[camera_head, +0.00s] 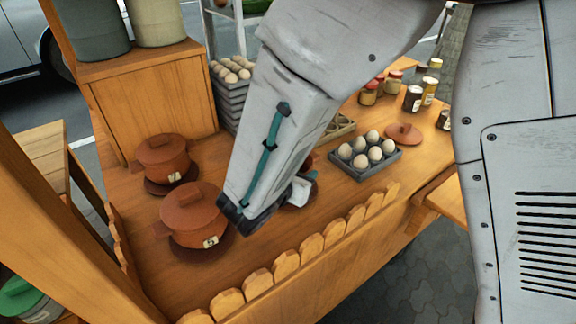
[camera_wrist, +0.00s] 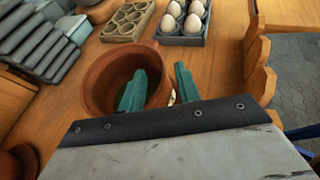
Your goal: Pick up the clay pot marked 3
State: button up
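An open clay pot (camera_wrist: 93,88) without a lid is in the middle of the wrist view. My gripper (camera_wrist: 160,70) is open at its right side. One teal finger overlaps the pot's opening and the other is outside, to the right of its wall. I cannot tell whether they touch it. In the head view my arm hides most of this pot, and its number cannot be read. Two lidded clay pots stand at the left, a nearer one (camera_head: 192,215) and a farther one (camera_head: 163,157). Their label marks are too small to read surely.
A loose clay lid (camera_head: 404,133) lies beside a grey egg tray (camera_head: 352,170). Another egg carton (camera_wrist: 128,20) is behind the open pot. Stacked trays (camera_head: 233,100), several jars (camera_head: 413,98) and a scalloped wooden edge (camera_head: 310,246) surround the counter space.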

jog(key=shift+x, duration=1.05)
grip_shut()
jog(key=shift+s+f, duration=0.1)
dwell(0.5)
